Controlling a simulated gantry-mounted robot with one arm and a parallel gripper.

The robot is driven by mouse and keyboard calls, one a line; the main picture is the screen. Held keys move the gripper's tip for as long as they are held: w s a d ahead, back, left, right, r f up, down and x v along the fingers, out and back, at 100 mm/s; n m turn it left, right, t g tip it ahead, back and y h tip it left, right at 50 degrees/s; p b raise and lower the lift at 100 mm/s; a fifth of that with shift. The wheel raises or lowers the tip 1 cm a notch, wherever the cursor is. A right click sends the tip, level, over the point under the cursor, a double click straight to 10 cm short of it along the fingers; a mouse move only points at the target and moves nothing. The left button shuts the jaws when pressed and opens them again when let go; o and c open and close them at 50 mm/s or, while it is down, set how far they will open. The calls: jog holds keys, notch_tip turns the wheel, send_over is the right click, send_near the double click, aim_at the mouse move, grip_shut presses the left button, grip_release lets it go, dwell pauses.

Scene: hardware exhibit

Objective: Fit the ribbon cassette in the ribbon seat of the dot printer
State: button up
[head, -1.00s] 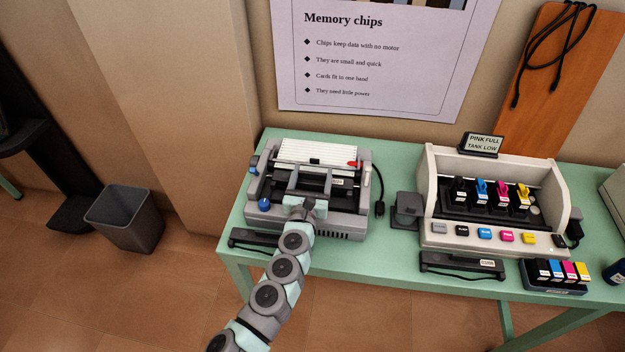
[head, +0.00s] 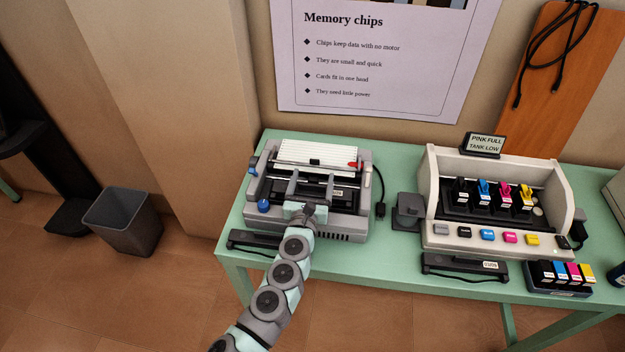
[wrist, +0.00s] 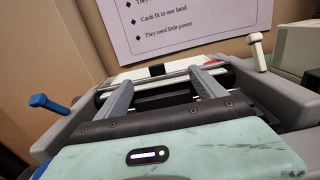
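The dot printer (head: 345,222) is a grey machine with white paper at its back, at the left end of the green table. The ribbon cassette (head: 337,193) looks black with a small white label and sits low over the middle of the printer. My gripper (head: 308,182) reaches in from the front, its two fingers apart with the cassette's dark body (wrist: 165,98) between them in the wrist view. It seems shut on the cassette. The ribbon seat is mostly hidden under the cassette and my gripper. I cannot tell whether the cassette rests fully in it.
A blue knob (head: 264,205) stands at the printer's left front and a white-headed post (wrist: 257,50) at its right. A black cable (head: 380,208) lies right of the printer. A white inkjet printer (head: 450,240) with coloured cartridges stands further right. A poster (head: 375,70) hangs behind.

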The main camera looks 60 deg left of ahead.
jog(key=shift+o, duration=1.3)
jog(key=shift+r+p, duration=0.7)
jog(key=shift+p, duration=0.1)
jog(key=shift+s+d+f, duration=0.1)
jog(key=shift+s+d, duration=0.1)
jog(key=shift+d, duration=0.05)
jog(key=v, duration=1.1)
jog(key=shift+d+p, duration=0.2)
jog(key=shift+p, duration=0.15)
